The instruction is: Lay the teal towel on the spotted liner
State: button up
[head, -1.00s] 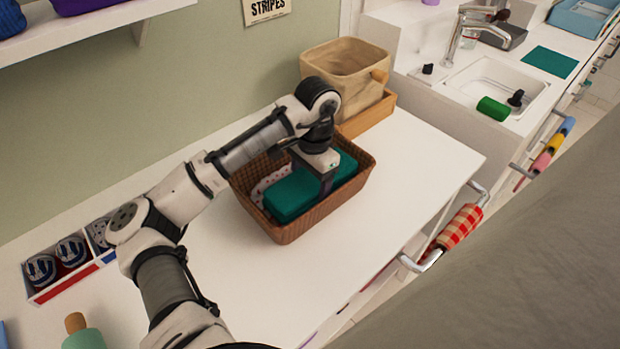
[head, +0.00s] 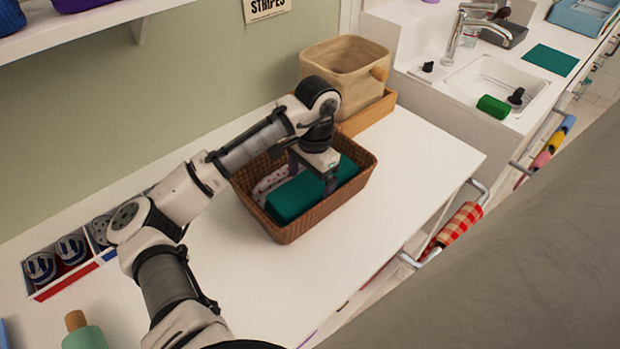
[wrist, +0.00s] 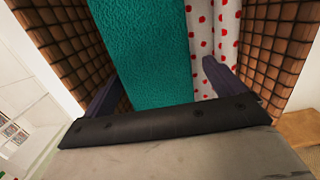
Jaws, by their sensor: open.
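The teal towel (head: 300,195) lies folded inside the brown wicker basket (head: 305,225). The spotted liner, white with red dots, shows beside it at the basket's left side (head: 268,183). In the wrist view the teal towel (wrist: 145,50) is next to the liner (wrist: 207,45), with basket walls on both sides. My gripper (head: 312,178) is over the basket, pointing down at the towel. Its two fingers are spread wide in the wrist view (wrist: 165,90), with the towel and part of the liner showing between them. How much liner lies under the towel is hidden.
A beige bin (head: 345,68) in a wooden tray stands behind the basket. A divided box with striped rolled items (head: 70,255) is at left. A sink (head: 500,80) is at the back right. The white counter (head: 420,170) right of the basket is clear.

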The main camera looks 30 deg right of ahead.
dwell(0.6)
notch_tip(320, 180, up, 9)
jog(key=p, duration=0.8)
jog(key=shift+r+p, duration=0.1)
jog(key=shift+p, duration=0.3)
